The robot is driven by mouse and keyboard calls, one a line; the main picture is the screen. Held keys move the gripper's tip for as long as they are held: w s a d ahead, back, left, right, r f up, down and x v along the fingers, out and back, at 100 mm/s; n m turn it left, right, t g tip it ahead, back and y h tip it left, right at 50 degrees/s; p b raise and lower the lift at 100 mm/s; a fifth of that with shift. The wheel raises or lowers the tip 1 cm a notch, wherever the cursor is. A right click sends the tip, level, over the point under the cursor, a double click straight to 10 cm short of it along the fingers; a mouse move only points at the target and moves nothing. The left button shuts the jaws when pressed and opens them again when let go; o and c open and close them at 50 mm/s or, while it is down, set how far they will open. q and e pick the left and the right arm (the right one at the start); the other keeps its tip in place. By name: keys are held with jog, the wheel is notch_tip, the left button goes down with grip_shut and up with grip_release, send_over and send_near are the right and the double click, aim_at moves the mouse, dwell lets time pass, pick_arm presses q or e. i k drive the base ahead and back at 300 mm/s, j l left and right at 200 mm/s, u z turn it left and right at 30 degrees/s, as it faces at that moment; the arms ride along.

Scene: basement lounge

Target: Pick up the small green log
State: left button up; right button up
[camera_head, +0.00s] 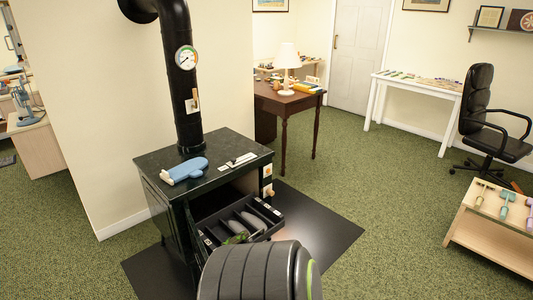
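A black stove (193,180) stands left of the middle with a black drawer or tray (274,215) pulled out at its front. The drawer is split into compartments. A small green piece (236,239) lies in its near left part; it may be the small green log, but it is too small and partly hidden to be sure. Grey-green rounded pieces (253,221) lie in the compartments beside it. A large dark ribbed rounded shape with a green edge covers the space in front of the drawer. Neither of my grippers shows.
A blue oven mitt (185,170) and a small card lie on the stove top. A black mat (325,225) lies under the stove. A brown table (290,100) with a lamp stands behind. A low wooden table (488,240) with tools is at right. Green carpet between is clear.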

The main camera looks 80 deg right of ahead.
aim_at(238, 238)
jog(key=z, duration=2.45)
jog(key=u, duration=0.25)
jog(key=i+l+u, duration=0.2)
jog(key=l, duration=0.15)
jog(key=i+l+u, duration=0.2)
jog(key=l, duration=0.2)
jog(key=i+l+u, duration=0.2)
jog(key=l, duration=0.2)
jog(key=l+u, duration=0.2)
jog(key=l, duration=0.2)
